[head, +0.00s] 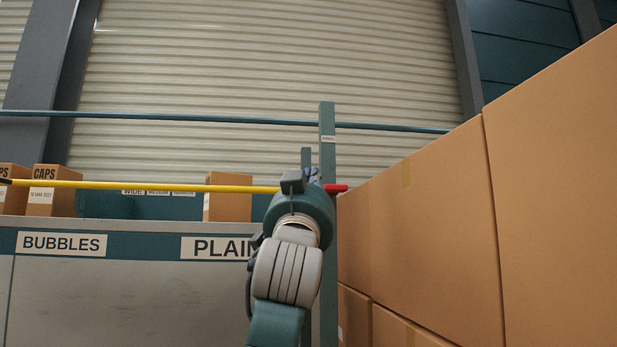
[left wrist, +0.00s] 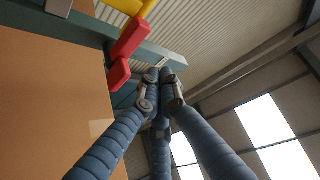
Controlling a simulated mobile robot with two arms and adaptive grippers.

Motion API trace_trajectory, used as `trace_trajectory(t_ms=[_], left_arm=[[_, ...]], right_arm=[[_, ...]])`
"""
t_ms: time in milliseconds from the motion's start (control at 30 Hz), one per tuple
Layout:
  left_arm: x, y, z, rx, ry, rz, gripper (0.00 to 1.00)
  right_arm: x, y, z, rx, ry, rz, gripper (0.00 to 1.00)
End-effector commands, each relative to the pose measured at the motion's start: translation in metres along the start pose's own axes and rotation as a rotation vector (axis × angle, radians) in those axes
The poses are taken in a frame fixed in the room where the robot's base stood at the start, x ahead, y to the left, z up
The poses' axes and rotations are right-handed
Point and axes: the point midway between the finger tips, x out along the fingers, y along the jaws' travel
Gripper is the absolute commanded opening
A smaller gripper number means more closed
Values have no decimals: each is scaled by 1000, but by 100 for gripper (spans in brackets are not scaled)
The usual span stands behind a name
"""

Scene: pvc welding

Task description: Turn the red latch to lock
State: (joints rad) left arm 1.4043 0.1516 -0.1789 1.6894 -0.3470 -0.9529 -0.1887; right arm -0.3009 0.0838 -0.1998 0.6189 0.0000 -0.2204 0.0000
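The red latch (head: 337,188) sticks out at the right end of a yellow bar (head: 150,186), beside a green upright post (head: 327,140). In the left wrist view the latch (left wrist: 127,48) is a bent red piece, with part of the yellow bar (left wrist: 139,7) above it. My left gripper (head: 313,174) is raised close to the latch in the head view, and my arm hides part of the bar's end. In the left wrist view the left gripper (left wrist: 160,76) has its fingertips together, empty, just right of the latch and apart from it in the picture. My right gripper is not in view.
Large cardboard boxes (head: 430,220) fill the right side, close to the post. A grey cabinet (head: 120,290) labelled BUBBLES and PLAIN stands at left, with small boxes (head: 53,190) on its top. A blue-green rail (head: 200,118) crosses behind, before a shutter wall (head: 270,60).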

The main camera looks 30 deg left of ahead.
Motion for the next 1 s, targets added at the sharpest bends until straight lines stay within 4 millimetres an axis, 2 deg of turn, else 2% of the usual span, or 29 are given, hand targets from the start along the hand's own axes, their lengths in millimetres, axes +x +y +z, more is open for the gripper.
trace_trajectory(t_ms=[33,100,300,867,933,1000], left_arm=[[-12,4,1,-2,4,1,0],[-21,6,0,-2,5,1,0],[-34,7,-2,-2,3,-1,0],[-35,8,-2,-1,2,0,0],[-36,12,3,-1,-7,7,0],[-39,23,19,-3,-29,27,0]], right_arm=[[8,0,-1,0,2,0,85],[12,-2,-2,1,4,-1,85],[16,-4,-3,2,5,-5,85],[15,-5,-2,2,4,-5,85],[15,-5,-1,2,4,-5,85],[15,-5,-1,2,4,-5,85]])
